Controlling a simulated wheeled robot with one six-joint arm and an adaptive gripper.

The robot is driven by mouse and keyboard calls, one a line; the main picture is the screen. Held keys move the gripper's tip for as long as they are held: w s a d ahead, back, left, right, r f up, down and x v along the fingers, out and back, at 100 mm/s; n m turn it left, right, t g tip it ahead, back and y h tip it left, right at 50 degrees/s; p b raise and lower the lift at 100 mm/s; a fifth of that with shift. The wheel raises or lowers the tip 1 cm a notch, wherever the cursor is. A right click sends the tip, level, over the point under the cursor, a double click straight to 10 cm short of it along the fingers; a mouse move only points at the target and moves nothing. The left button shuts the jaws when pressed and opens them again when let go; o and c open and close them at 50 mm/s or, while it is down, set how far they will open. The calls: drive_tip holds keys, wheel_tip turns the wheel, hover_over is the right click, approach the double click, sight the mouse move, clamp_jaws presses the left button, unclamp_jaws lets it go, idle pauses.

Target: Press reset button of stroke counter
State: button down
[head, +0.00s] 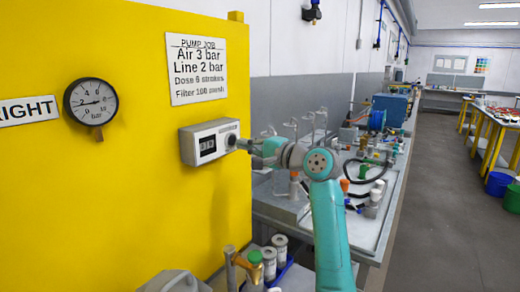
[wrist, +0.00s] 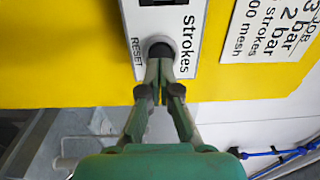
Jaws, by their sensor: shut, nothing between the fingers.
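The stroke counter (head: 207,142) is a light grey box with a dark number window, fixed to the yellow panel. In the wrist view its face (wrist: 172,22) carries the words "Strokes" and "RESET". The round dark reset button (wrist: 160,49) sits beside the word RESET. My gripper (wrist: 158,66) is shut and empty, and its fingertips overlap the lower part of the button. In the head view my gripper (head: 240,143) reaches the right end of the counter. I cannot tell whether the button is pushed in.
A pressure gauge (head: 91,102) and a "PUMP JOB" sign (head: 196,69) are on the yellow panel (head: 140,180). A grey bench (head: 385,225) with several tools and hoses runs behind my arm.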

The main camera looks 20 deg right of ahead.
sight(231, 140)
drive_tip(key=shift+x, duration=1.1)
